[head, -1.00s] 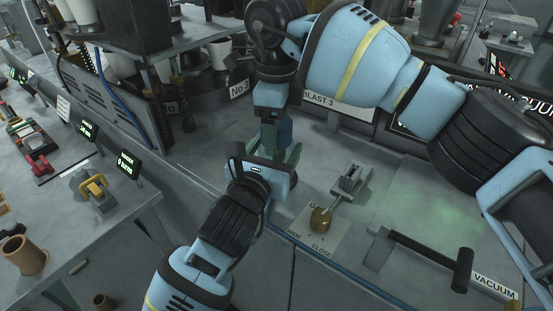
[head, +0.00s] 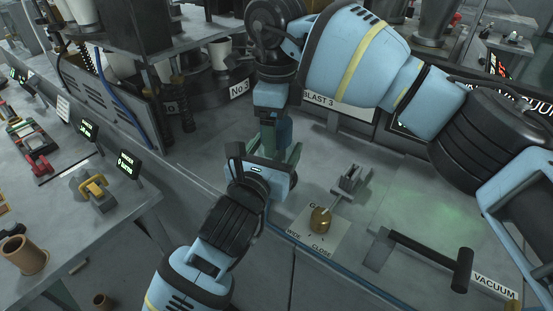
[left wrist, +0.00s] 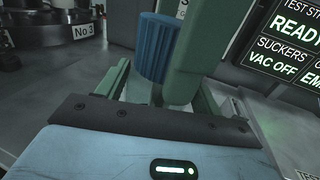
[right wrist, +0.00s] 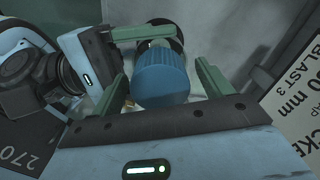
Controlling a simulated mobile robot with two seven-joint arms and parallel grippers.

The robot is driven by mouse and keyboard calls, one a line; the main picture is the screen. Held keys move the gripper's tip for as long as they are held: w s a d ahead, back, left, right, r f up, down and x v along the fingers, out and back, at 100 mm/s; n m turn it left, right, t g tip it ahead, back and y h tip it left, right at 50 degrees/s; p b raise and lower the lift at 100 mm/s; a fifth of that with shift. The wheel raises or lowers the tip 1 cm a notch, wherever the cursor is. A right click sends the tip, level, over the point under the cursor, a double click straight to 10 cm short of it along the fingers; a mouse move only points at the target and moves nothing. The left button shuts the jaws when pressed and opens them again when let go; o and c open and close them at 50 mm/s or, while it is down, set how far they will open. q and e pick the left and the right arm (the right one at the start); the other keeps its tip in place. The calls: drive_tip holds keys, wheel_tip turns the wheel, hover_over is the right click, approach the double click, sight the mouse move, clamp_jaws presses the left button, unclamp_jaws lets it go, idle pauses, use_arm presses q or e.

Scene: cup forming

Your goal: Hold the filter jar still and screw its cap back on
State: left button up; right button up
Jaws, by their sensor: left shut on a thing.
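The blue ribbed cap (right wrist: 160,80) is between the fingers of my right gripper (right wrist: 162,84), with narrow gaps visible beside it. That gripper is open and points down from above. The cap also shows in the left wrist view (left wrist: 156,45), beside a large green finger of my right gripper. My left gripper (head: 276,152) comes from the lower left in the head view and is shut on the filter jar (left wrist: 175,95) below the cap. Most of the jar is hidden by fingers and cap. I cannot tell how the cap sits on the jar.
A brass knob (head: 320,220) on a WIDE/CLOSE plate and a black-handled lever (head: 425,258) are right of the grippers. White cups (head: 220,50) stand at the No 3 station behind. A side bench (head: 60,215) is at the left.

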wheel_tip(320, 180, up, 12)
idle(0.8)
use_arm(q)
drive_tip(key=o, duration=2)
drive_tip(key=shift+c, duration=0.2)
drive_tip(key=shift+v, duration=3.95)
use_arm(e)
drive_tip(key=shift+f, duration=0.4)
